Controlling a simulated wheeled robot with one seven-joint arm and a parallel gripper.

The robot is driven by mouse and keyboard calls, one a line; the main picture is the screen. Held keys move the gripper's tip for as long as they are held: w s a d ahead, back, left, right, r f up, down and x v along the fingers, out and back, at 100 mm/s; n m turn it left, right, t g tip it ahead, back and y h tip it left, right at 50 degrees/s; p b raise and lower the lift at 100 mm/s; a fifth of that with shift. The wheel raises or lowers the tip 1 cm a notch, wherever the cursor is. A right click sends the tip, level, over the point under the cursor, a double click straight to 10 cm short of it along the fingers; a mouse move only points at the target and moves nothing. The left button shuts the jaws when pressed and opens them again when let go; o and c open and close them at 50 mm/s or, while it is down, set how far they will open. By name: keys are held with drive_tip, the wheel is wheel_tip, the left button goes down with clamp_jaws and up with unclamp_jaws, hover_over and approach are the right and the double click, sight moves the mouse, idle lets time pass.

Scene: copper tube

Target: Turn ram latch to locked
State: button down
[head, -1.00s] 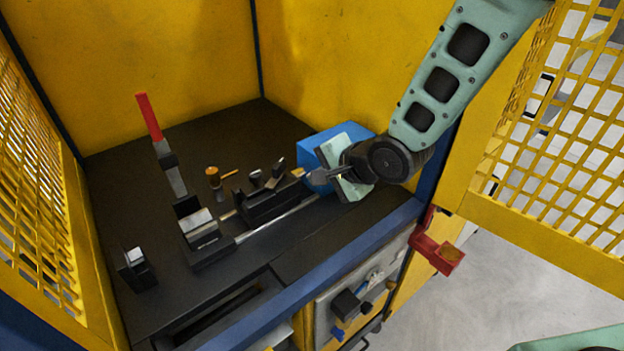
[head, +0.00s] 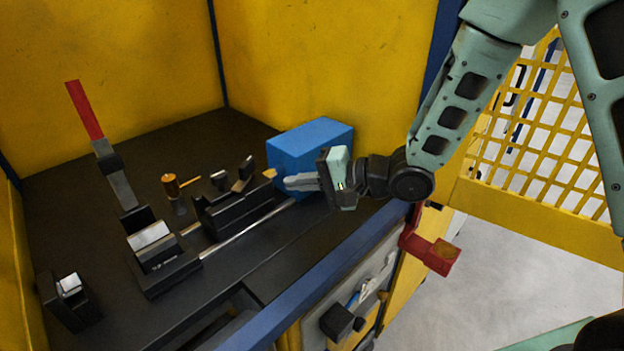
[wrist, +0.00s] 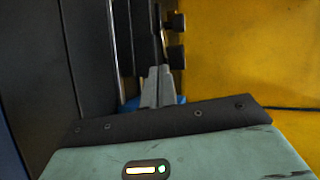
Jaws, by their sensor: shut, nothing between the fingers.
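The fixture on the dark bench has a black clamp block (head: 237,206) with small upright levers, and a blue box (head: 305,148) at its right end. A small brass-coloured piece (head: 270,173) shows at the box's left face. A brass-topped knob with a side handle (head: 171,186) stands behind the fixture. I cannot tell which of these is the ram latch. My gripper (head: 288,183) is shut and empty, in front of the blue box, its fingertips pointing left near the brass piece. Contact cannot be made out. In the wrist view the closed fingers (wrist: 157,86) point up the picture.
A red-handled lever (head: 85,110) stands upright at the left, behind a black block with a silver top (head: 149,236). A thin rod (head: 248,228) runs along the fixture's front. Yellow walls enclose the bench. A red bracket (head: 432,252) sticks out at the front right.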

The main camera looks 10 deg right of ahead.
sight(243, 182)
drive_tip(key=x, duration=0.2)
drive_tip(key=p+x, duration=0.1)
drive_tip(key=x, duration=0.2)
drive_tip(key=r+x, duration=0.1)
drive_tip(key=x, duration=0.2)
drive_tip(key=shift+w+a+p, duration=0.1)
drive_tip(key=shift+a+p, duration=0.15)
drive_tip(key=shift+p, duration=0.05)
drive_tip(key=shift+w+a, duration=0.1)
